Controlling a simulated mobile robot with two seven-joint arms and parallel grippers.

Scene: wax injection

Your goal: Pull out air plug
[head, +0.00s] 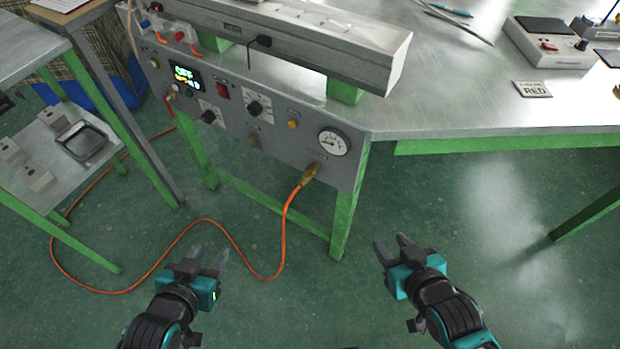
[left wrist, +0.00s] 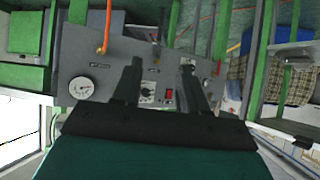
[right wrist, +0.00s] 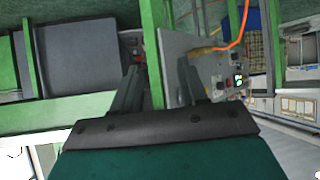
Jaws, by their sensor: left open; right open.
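The air plug (head: 310,174) is a brass fitting on the end of an orange hose (head: 286,222). It sits in the lower right of the grey control panel (head: 275,137), below the round gauge (head: 333,142). The hose hangs from it and loops over the floor to the left. My left gripper (head: 208,256) is open and empty, below and left of the plug. My right gripper (head: 392,246) is open and empty, below and right of the plug. Neither touches it. In the left wrist view the hose (left wrist: 106,28) and gauge (left wrist: 82,88) show beyond the fingers.
Green table legs (head: 343,212) stand under the panel. A side table with a black tray (head: 82,142) stands left. The floor in front is clear apart from the hose.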

